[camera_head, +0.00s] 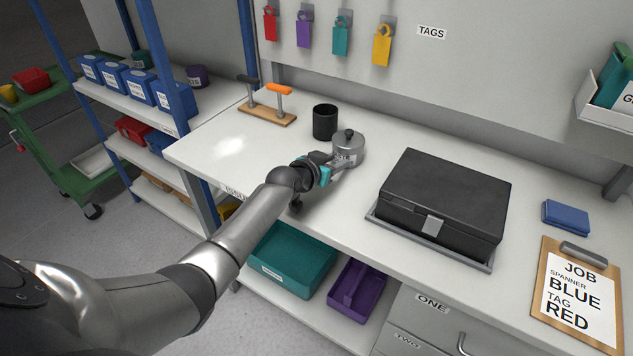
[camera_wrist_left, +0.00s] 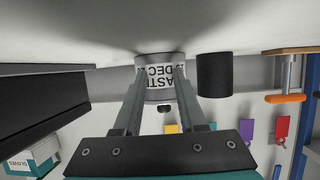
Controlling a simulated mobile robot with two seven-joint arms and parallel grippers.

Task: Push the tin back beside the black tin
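The grey metal tin (camera_head: 349,153) with a black knob on its lid stands upright on the white bench. Its lettered label shows in the left wrist view (camera_wrist_left: 158,68), where the picture is upside down. The black tin (camera_head: 325,123) stands behind it and to its left, with a small gap between them in the left wrist view (camera_wrist_left: 214,75). My left gripper (camera_head: 344,164) is at the grey tin's near side. Its fingers (camera_wrist_left: 160,80) are apart, with the tips overlapping the tin's edges; whether they touch it is unclear. My right gripper is not in view.
A large black case (camera_head: 445,197) on a grey tray (camera_head: 440,251) is to the right of the tin. A wooden stand with handled tools (camera_head: 267,114) is at the back left. Bench space behind the grey tin looks clear up to the tag wall (camera_head: 480,90).

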